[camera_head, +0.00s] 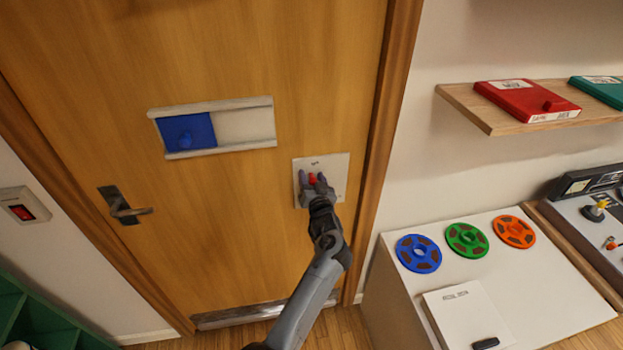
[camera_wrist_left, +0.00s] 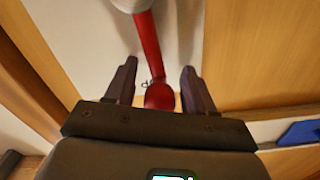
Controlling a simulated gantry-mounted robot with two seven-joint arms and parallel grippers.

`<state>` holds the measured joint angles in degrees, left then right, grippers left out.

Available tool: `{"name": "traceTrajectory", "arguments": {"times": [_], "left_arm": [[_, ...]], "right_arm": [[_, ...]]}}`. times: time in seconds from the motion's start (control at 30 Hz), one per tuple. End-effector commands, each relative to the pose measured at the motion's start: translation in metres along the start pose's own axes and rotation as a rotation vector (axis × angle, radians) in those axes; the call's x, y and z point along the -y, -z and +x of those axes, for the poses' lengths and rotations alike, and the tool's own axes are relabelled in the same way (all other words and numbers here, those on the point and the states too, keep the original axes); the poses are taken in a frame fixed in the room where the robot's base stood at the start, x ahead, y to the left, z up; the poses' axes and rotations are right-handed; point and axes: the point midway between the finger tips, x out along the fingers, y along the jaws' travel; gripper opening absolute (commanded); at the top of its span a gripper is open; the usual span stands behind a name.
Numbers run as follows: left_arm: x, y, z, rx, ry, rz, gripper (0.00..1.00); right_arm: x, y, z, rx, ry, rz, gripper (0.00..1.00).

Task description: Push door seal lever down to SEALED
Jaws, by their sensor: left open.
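The door seal lever is red, with a round red knob (camera_head: 313,178), on a white plate (camera_head: 337,168) on the wooden door. In the left wrist view the red lever arm (camera_wrist_left: 147,45) runs from a pale round pivot (camera_wrist_left: 132,4) to the knob (camera_wrist_left: 159,96). My left gripper (camera_head: 312,181) is open at the plate, with one finger on each side of the knob. Its fingers also show in the left wrist view (camera_wrist_left: 157,84), with gaps beside the knob. My gripper hides the lower plate in the head view, and the plate's small lettering is unreadable. My right gripper is not in view.
A blue sliding panel (camera_head: 188,133) sits in a pale frame up and left of the plate. A door handle (camera_head: 125,208) is at the left. At the right are a white cabinet (camera_head: 400,300) with coloured reels and a wooden shelf (camera_head: 470,107).

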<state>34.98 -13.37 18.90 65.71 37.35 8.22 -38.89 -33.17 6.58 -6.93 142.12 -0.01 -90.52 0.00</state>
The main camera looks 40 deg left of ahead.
Motion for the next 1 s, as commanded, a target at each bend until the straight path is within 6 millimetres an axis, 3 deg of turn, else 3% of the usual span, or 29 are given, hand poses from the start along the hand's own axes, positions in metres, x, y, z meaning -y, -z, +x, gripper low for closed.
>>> {"name": "traceTrajectory", "arguments": {"times": [0.23,0.57,1.0], "left_arm": [[0.0,0.0,0.0,0.0,0.0,0.0,0.52],[0.001,0.0,0.0,0.0,0.001,0.0,0.02],[0.011,-0.002,0.005,0.005,0.018,0.028,0.0]], "right_arm": [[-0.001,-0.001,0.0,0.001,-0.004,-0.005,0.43],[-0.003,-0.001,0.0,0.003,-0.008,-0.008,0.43],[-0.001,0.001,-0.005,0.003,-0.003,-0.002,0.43]]}}
